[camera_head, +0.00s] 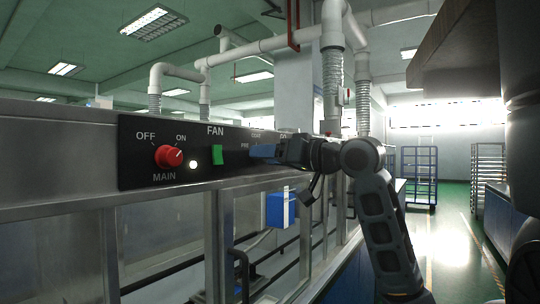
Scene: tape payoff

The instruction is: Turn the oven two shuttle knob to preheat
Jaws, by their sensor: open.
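A black control panel (135,172) runs along the metal machine front on the left. My arm reaches in from the right, and my gripper (258,152) is at the panel, right of the green switch. I cannot tell whether the fingers are around or touching a knob.
A red main knob (169,156) sits between OFF and ON, beside a lit white lamp (193,165). A green fan switch (217,155) is close left of my gripper. A blue box (278,210) is below. Wheeled racks (420,175) stand in the aisle, whose green floor is clear.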

